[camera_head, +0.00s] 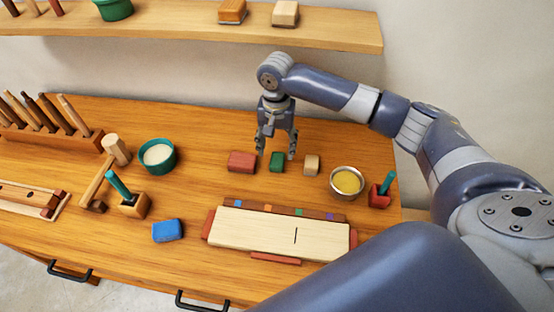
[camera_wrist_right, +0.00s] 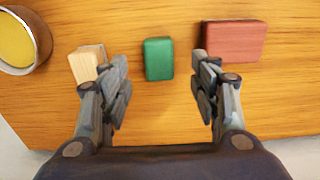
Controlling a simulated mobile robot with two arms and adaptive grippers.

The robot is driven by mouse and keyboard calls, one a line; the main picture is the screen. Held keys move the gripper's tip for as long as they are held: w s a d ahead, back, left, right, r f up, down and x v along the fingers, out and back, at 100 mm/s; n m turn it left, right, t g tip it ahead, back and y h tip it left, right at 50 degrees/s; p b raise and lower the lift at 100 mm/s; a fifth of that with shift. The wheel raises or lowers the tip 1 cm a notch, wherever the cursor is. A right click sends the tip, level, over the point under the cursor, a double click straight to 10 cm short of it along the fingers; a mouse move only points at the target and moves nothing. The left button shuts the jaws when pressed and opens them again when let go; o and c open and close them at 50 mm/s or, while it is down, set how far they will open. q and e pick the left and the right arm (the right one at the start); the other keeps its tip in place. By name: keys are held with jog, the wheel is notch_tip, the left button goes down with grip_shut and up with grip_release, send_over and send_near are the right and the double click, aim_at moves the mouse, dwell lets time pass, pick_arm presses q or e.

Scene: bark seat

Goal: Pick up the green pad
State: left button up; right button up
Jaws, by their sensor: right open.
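The green pad (camera_head: 277,162) is a small rounded block lying on the wooden table, between a red block and a pale wood block. It also shows in the right wrist view (camera_wrist_right: 159,59), near the middle between the fingers. My right gripper (camera_head: 277,155) is open and points down above the pad. In the right wrist view the fingers (camera_wrist_right: 161,85) stand apart on either side of it, with nothing held. The gap in height between fingertips and pad is hard to tell. My left gripper is not in view.
The red block (camera_head: 241,161) and the pale block (camera_head: 311,165) sit close on either side. A metal bowl with yellow contents (camera_head: 347,183) is to the right. A blue block (camera_head: 167,231) and a pale board (camera_head: 278,233) lie in front. A shelf (camera_head: 180,32) runs behind.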

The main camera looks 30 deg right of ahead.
aim_at(278, 159)
jog(key=f, duration=0.2)
jog(key=f+p, duration=0.1)
jog(key=f, duration=0.1)
jog(key=shift+w+d+f, duration=0.1)
jog(key=shift+d+f, duration=0.1)
jog(key=shift+f, duration=0.4)
jog(key=shift+c, duration=0.6)
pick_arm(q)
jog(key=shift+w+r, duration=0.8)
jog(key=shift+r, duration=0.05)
pick_arm(e)
jog(key=c, duration=1)
